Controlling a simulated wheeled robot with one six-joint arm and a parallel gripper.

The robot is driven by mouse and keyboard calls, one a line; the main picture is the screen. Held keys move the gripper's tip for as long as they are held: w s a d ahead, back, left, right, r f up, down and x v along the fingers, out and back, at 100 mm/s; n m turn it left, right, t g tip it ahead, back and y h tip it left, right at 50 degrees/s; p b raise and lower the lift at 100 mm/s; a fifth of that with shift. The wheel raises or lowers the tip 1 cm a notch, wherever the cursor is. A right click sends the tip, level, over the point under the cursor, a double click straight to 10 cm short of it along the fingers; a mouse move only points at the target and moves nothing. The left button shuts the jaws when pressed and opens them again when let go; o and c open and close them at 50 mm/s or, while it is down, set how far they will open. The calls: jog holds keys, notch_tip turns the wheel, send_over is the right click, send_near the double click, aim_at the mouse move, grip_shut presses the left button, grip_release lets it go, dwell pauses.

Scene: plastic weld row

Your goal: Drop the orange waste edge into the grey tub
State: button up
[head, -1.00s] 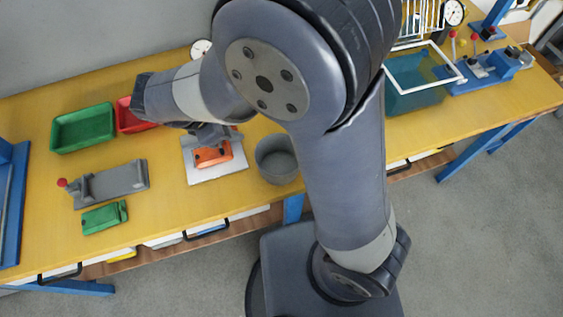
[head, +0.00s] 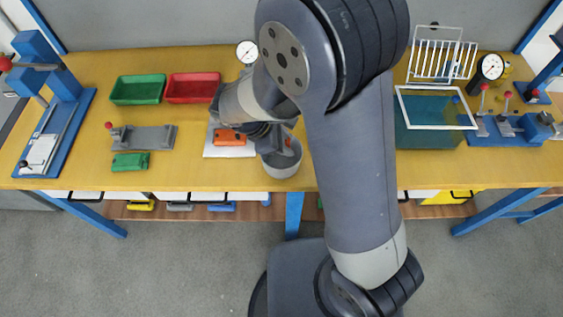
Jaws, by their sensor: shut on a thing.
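The grey tub (head: 283,168) stands on the yellow bench, just right of a white plate (head: 222,152). My gripper (head: 284,143) is over the tub's opening, shut on a small orange piece, the waste edge (head: 289,141). Only a bit of the edge shows beside the fingers. Whether it touches the tub's inside cannot be told. An orange part (head: 229,137) lies on the white plate, partly covered by my wrist.
A green tray (head: 138,90) and a red tray (head: 192,88) stand at the back left. A grey fixture (head: 144,138) and a green part (head: 130,162) lie in front of them. A teal tank (head: 432,136) stands right of my arm. Bare bench lies in front.

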notch_tip(320, 180, down, 3)
jog(key=shift+f+b, duration=0.15)
jog(key=shift+b, duration=0.8)
jog(key=o, duration=1.1)
jog(key=shift+c, duration=0.2)
jog(key=v, duration=1.1)
